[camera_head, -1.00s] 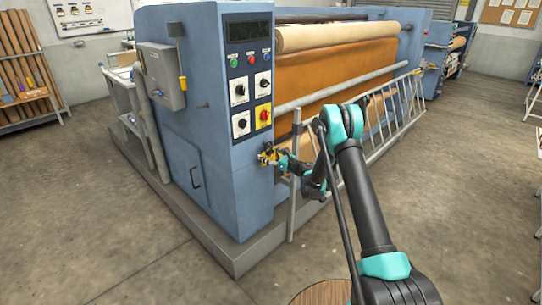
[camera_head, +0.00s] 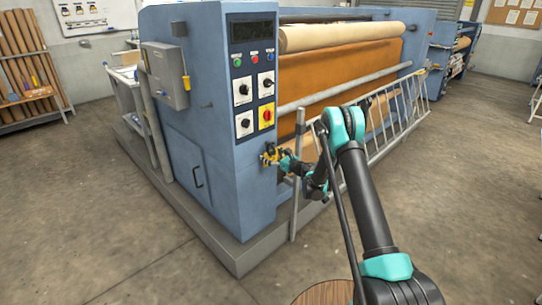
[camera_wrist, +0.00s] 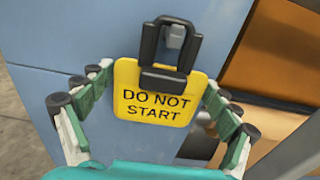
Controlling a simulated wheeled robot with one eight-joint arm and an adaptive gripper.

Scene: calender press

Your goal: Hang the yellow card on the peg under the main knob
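The yellow card (camera_wrist: 160,107) reads "DO NOT START" in the wrist view. A black block with a black loop (camera_wrist: 170,45) is at its top. The loop surrounds a grey peg (camera_wrist: 175,38) on the blue panel, and the card hangs upright below. My gripper (camera_wrist: 158,80) is open, with one finger beside each side edge of the card. The tips are close to the edges; whether they touch is unclear. In the head view, the card (camera_head: 269,155) is small and partly hidden by my gripper (camera_head: 278,159). It is below the red-and-yellow main knob (camera_head: 266,116).
The blue press cabinet (camera_head: 205,130) carries several other knobs and buttons above the card. A grey upright post (camera_head: 295,215) and a slanted rail guard (camera_head: 405,110) stand close to my arm. The floor at the left is clear.

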